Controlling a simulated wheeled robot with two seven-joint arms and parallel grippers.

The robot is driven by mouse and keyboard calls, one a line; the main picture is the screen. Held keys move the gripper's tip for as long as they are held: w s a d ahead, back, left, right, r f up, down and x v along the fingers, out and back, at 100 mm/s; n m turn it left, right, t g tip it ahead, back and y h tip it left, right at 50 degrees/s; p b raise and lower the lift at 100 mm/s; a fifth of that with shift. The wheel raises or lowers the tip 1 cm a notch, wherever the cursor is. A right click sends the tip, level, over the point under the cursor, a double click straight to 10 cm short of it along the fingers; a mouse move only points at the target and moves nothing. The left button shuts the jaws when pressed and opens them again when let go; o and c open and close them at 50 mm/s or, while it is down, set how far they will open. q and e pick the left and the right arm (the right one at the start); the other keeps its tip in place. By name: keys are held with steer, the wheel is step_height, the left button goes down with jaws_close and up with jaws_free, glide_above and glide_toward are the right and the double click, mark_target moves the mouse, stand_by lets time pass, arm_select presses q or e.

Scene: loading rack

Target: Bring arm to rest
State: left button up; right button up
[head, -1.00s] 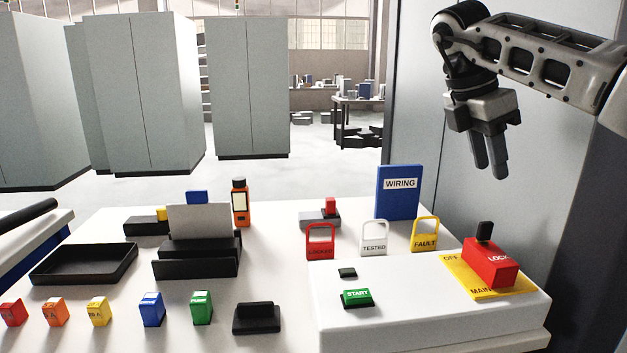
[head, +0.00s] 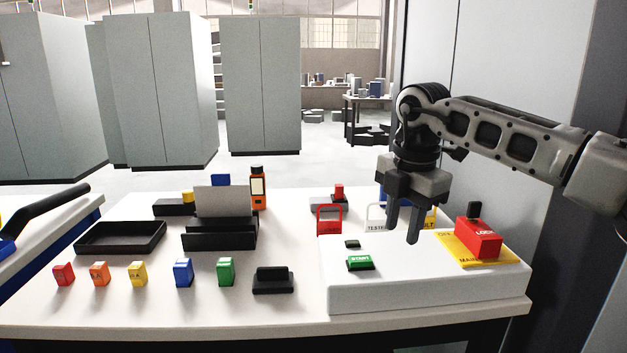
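My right arm comes in from the right, and its gripper (head: 403,238) points down above the white panel box (head: 400,297). The two fingers are a small gap apart with nothing seen between them. The gripper hides most of the blue wiring book (head: 382,196) and parts of the tested tag (head: 376,222) and fault tag (head: 431,217). The red lock block (head: 478,238) on its yellow plate (head: 457,258) is to the right of the gripper, apart from it. The green start button (head: 360,263) is to its left and nearer. My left gripper is not in view.
A red tag (head: 329,220), an orange device (head: 258,188), a black tray (head: 121,238), a black holder with a grey sheet (head: 219,236) and several coloured blocks (head: 183,272) stand on the white table (head: 150,315). Grey cabinets (head: 155,90) stand behind.

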steer(key=s+a+f+n+g+y, duration=0.1)
steer(key=s+a+f+n+y, duration=0.3)
steer(key=a, duration=0.7)
steer(key=s+a+f+n+g+y, duration=0.1)
steer(key=s+a+f+y, duration=0.4)
steer(key=a, duration=0.6)
steer(key=s+a+r+m+t+y, duration=0.1)
steer(key=s+a+r+m+y, duration=0.15)
steer(key=a+r+y, duration=0.55)
steer(key=w+d+m+t+h, duration=0.2)
steer(key=w+d+m+t, duration=0.1)
steer(key=d+m+t, duration=0.95)
steer(key=s+d+f+m+t+h, duration=0.1)
steer(key=d+f+m+t+h, duration=0.2)
steer(key=d+f+m+h, duration=0.85)
steer(key=s+d+f+g+h, duration=0.1)
steer(key=s+d+f+g, duration=0.3)
steer(key=s+f, duration=0.3)
steer(key=s+d+f+m+g+h, duration=0.1)
steer(key=s+d+f+g, duration=0.3)
steer(key=s, duration=0.5)
steer(key=s+d+f+g+h, duration=0.2)
steer(key=s+d+f+g, duration=0.15)
steer(key=s+f, duration=0.4)
steer(key=w+a+f+t+y, duration=0.2)
steer(key=w+a+t+y, duration=0.1)
steer(key=w+a+t, duration=0.2)
steer(key=shift+a+f+t, duration=0.25)
steer(key=shift+a+t, duration=0.35)
steer(key=shift+t, duration=0.1)
